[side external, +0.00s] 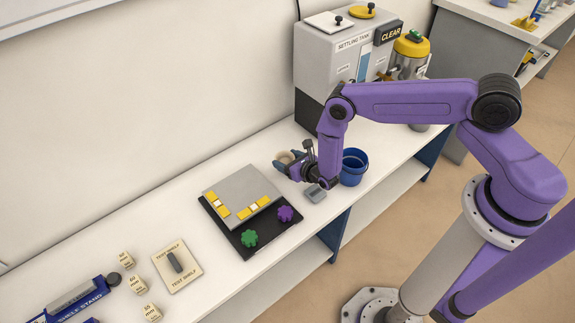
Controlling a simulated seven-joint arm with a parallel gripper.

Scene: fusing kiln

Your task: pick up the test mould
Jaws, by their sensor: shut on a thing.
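The test mould appears to be the small beige round piece (286,157) at the end of my arm, above or on the white bench behind the grey plate. My gripper (287,160) is shut on it, with a dark blue finger at its left side. The jaws and wrist hide part of the piece. I cannot tell from this view whether it touches the bench or is held clear of it.
A blue bucket (353,167) and small grey block (314,194) stand close to my wrist. The settling tank (338,62) is behind. A grey plate with yellow pieces (237,190), a test shelf plate (184,280) and labelled cubes (138,284) lie left.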

